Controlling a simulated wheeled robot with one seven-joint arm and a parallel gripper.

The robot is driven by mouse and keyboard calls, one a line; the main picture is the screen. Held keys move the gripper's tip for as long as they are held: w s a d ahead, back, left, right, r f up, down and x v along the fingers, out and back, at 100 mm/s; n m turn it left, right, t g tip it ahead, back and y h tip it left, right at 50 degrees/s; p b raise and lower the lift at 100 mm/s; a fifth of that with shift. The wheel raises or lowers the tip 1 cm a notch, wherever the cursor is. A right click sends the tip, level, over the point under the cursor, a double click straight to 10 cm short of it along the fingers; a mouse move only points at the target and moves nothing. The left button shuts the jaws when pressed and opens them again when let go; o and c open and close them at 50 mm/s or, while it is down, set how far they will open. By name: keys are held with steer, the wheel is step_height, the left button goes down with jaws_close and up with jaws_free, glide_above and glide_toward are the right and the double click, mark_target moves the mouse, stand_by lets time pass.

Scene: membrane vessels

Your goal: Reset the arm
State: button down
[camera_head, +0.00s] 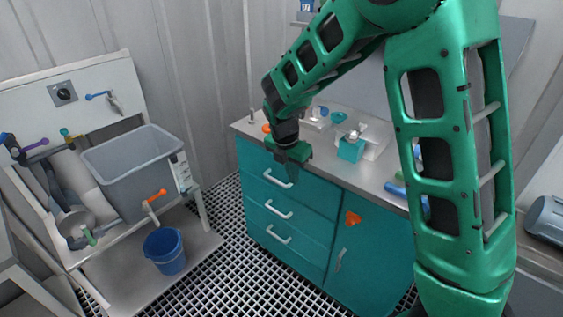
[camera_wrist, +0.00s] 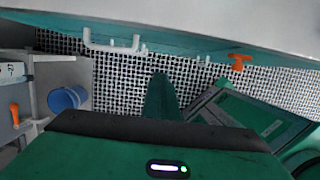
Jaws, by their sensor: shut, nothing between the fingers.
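My green arm (camera_head: 445,130) reaches up and over, then down to the left in the head view. My gripper (camera_head: 299,176) hangs in front of the teal cabinet (camera_head: 310,215), near its upper drawers. It is shut and holds nothing. The cabinet's white drawer handles (camera_wrist: 112,44) show at the top of that view.
A grey tub (camera_head: 135,165) with an orange-handled valve stands on a bench at left. A blue bucket (camera_head: 165,250) sits below it, also seen in the wrist view (camera_wrist: 65,98). Small items, including a teal block (camera_head: 351,149), stand on the counter (camera_head: 385,172). Grating floor (camera_head: 235,230) lies open between.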

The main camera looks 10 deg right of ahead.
steer(key=s+d+r+m+g, duration=0.1)
steer(key=s+d+r+m, duration=0.4)
steer(key=s+d+m, duration=0.3)
steer(key=s+d+r+m, duration=0.4)
steer(key=s+d+m, duration=0.3)
steer(key=d+m, duration=0.15)
steer(key=s+d+r+m+y, duration=0.1)
steer(key=s+d+m, duration=0.1)
steer(key=s+m, duration=0.5)
steer(key=s+d+r+m+y, duration=0.1)
steer(key=s+d+m, duration=0.2)
steer(key=s+m, duration=0.5)
steer(key=s, duration=0.4)
steer(key=shift+s+d+r+g, duration=0.25)
steer(key=shift+s+g, duration=0.05)
steer(key=shift+m, duration=0.25)
